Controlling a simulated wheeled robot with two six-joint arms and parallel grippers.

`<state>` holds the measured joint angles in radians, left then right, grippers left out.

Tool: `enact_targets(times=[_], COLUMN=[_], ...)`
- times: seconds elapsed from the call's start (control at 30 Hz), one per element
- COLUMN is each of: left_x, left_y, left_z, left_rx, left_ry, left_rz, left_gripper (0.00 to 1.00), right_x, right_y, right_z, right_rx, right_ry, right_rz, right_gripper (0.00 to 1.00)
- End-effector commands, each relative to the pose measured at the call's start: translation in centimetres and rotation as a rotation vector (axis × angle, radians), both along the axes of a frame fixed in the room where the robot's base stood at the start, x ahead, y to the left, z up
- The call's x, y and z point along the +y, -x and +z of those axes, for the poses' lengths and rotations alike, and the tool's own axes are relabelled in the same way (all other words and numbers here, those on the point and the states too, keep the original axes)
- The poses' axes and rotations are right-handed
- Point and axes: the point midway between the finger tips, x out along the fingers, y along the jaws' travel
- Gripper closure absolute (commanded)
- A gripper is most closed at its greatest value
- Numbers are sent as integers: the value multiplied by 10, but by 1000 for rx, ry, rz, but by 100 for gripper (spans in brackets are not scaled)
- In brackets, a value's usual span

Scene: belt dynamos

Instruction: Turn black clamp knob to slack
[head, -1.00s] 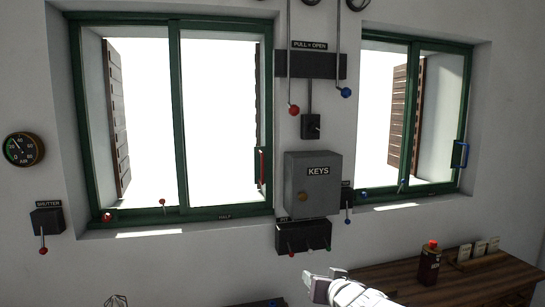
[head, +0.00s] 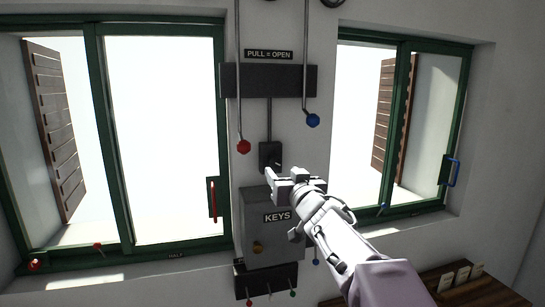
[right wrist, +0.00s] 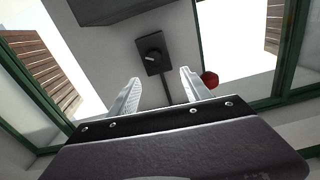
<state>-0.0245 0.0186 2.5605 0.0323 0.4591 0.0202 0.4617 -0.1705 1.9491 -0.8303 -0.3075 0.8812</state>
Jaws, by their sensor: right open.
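The black clamp knob (head: 270,155) sits on a small dark plate on the wall, above the grey KEYS box (head: 262,236) and under a vertical rod. My right gripper (head: 284,181) is just below and in front of it, reaching in from the lower right. In the right wrist view, which looks upside down, the knob (right wrist: 153,55) with its pale pointer mark lies ahead of my right gripper (right wrist: 159,77). The two fingers are spread and empty, apart from the knob. My left gripper does not show.
Green-framed windows (head: 110,130) flank the wall. A wooden table (head: 440,285) stands lower right.

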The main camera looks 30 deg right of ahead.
Motion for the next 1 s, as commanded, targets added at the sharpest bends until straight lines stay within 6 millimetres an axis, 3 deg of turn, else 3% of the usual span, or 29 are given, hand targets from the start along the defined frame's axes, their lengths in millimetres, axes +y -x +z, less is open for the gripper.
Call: enact_targets(times=[0.5, 0.83, 0.87, 1.0], left_x=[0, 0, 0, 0], left_y=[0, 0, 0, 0], left_z=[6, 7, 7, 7], left_rx=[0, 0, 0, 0], left_ry=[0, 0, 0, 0], left_rz=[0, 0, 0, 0], left_gripper=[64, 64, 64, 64], right_x=[-19, -21, -21, -21], right_y=[-82, -89, -89, -88], right_z=[-1, -2, -2, -2], right_rx=[3, 3, 3, 3], right_ry=[-1, -2, -2, -2], right_rz=[1, 0, 0, -1], right_gripper=[43, 43, 48, 87])
